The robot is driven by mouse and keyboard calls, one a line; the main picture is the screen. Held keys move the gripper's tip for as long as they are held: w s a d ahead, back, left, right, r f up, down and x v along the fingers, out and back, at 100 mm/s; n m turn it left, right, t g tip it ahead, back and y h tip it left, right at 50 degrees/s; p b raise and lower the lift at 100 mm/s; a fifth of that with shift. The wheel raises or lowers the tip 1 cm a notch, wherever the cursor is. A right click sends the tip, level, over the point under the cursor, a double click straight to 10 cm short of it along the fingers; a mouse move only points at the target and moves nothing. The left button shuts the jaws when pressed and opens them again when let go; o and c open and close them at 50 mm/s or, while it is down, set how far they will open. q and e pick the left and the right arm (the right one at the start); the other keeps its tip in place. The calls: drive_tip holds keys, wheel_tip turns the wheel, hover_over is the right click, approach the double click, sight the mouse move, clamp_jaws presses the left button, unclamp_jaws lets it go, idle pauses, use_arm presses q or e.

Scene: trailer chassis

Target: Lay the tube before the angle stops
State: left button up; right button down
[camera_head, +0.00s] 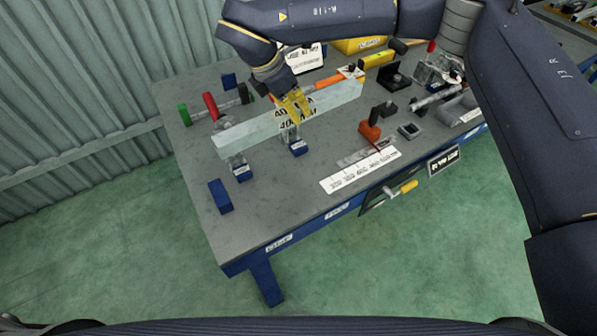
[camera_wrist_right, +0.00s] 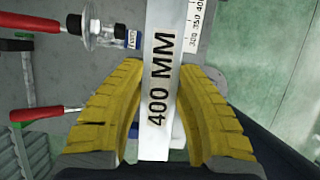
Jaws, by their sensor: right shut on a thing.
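The tube (camera_head: 240,133) is a long pale square bar marked "400 MM". It lies slantwise over the left part of the workbench in the head view. My right gripper (camera_head: 293,106) has its yellow fingers shut on the tube near its middle. In the right wrist view the tube (camera_wrist_right: 160,75) runs between the two fingers (camera_wrist_right: 158,115). Two small blue-based metal pieces, which look like the angle stops, stand at the tube's front side, a left one (camera_head: 240,172) and a right one (camera_head: 298,148). Whether the tube touches them or hangs above, I cannot tell. My left gripper is out of view.
Red-handled (camera_head: 211,106) and green-ended (camera_head: 185,114) clamps lie behind the tube. A blue block (camera_head: 221,196) stands near the left edge. A white ruler (camera_head: 360,171), a red and black tool (camera_head: 370,130) and a yellow level (camera_head: 376,60) are to the right.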

drive_tip(key=shift+m, duration=0.3)
drive_tip(key=shift+d+f, duration=0.15)
drive_tip(key=shift+f, duration=3.55)
drive_tip(key=shift+d+f, duration=0.15)
drive_tip(key=shift+f, duration=3.55)
drive_tip(key=shift+d+f, duration=0.15)
drive_tip(key=shift+f, duration=3.55)
drive_tip(key=shift+f, duration=0.15)
drive_tip(key=c, duration=1.1)
unclamp_jaws()
drive_tip(key=shift+s+f, duration=0.1)
drive_tip(key=shift+o, duration=0.2)
drive_tip(key=v, duration=1.2)
drive_tip(key=shift+r, duration=0.25)
